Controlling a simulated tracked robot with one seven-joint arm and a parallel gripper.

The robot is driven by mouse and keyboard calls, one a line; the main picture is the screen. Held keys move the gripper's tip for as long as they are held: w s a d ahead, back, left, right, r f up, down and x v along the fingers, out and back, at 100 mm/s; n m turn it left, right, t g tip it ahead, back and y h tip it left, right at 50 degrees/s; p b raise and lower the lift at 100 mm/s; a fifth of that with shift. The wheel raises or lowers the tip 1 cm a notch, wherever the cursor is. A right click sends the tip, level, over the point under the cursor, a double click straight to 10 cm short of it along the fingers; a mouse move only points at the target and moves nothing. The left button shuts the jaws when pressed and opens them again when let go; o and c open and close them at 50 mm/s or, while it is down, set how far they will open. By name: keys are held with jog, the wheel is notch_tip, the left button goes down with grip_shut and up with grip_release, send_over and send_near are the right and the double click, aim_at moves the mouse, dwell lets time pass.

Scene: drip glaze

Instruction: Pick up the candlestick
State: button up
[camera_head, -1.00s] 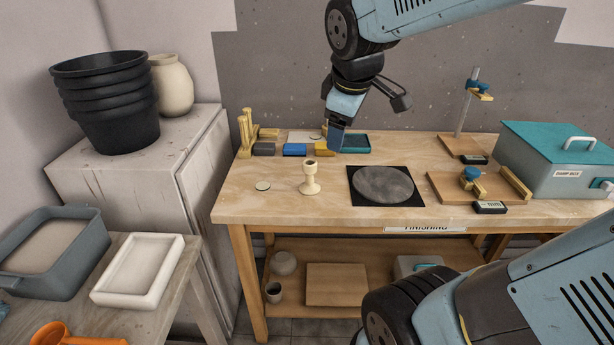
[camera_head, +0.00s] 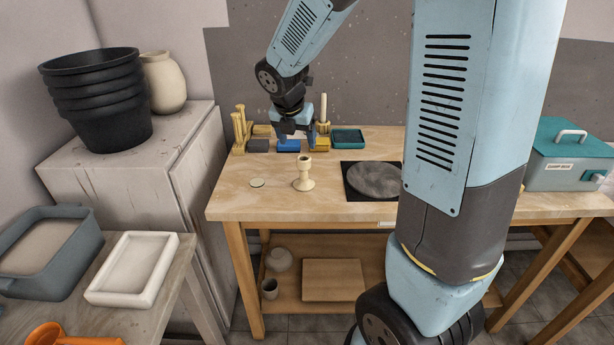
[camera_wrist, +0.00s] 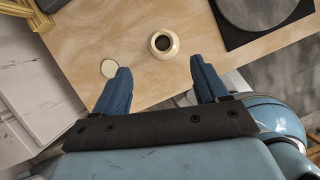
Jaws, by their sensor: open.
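The cream candlestick (camera_head: 304,176) stands upright on the wooden workbench (camera_head: 235,203), near its left front part. In the wrist view the candlestick (camera_wrist: 157,53) shows from above, with a dark round hole in its top. My gripper (camera_head: 296,140) is over the back left of the bench, above and behind the candlestick in the head view. In the wrist view my gripper (camera_wrist: 160,70) has its two blue fingers spread wide with nothing between them. The candlestick lies just past the fingertips, apart from them.
A pale disc (camera_head: 257,183) lies left of the candlestick. A dark round wheel (camera_head: 374,180) sits to the right. Coloured blocks, a teal tray (camera_head: 348,138) and a slim white candle-like rod (camera_head: 323,107) stand behind. My arm hides part of the bench's right side.

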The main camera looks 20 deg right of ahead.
aim_at(301, 161)
jog(key=x, duration=0.6)
jog(key=shift+w+d+f, duration=0.15)
jog(key=shift+f, duration=0.15)
jog(key=shift+x, duration=2.7)
jog(key=shift+d, duration=0.2)
jog(key=shift+c, duration=0.4)
jog(key=shift+r, duration=0.1)
jog(key=c, duration=1.1)
jog(key=shift+r, duration=0.1)
